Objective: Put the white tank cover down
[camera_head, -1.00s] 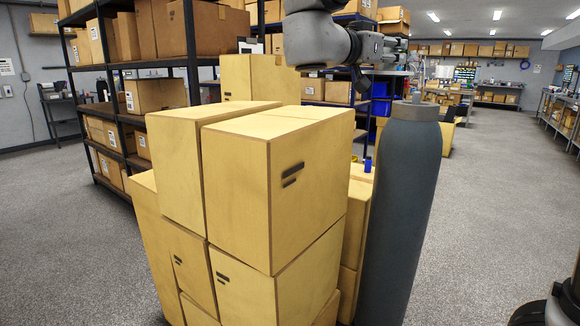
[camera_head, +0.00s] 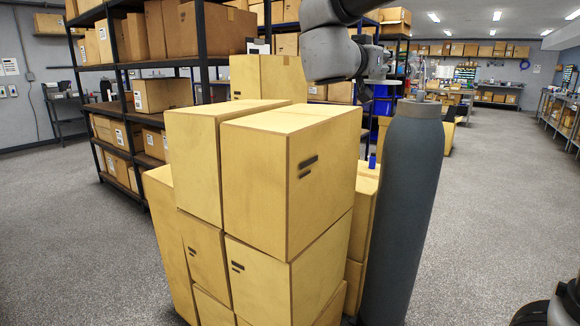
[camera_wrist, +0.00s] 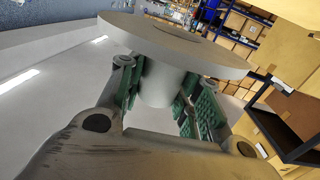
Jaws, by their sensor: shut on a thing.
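The white tank cover (camera_wrist: 180,42) fills the upper part of the wrist view as a pale flat disc with a short round stem. My gripper (camera_wrist: 164,92) is shut on the stem, with a green ribbed pad on each side. In the head view my arm reaches in at top center, behind the stacked boxes. There a thin pale shape at the arm's end may be the cover, but it is too small to be sure. No surface is visible touching the cover.
A stack of tan boxes (camera_head: 290,195) stands close in front. A dark shelf (camera_head: 196,60) with cartons is on the left. The floor (camera_head: 490,200) on the right is open.

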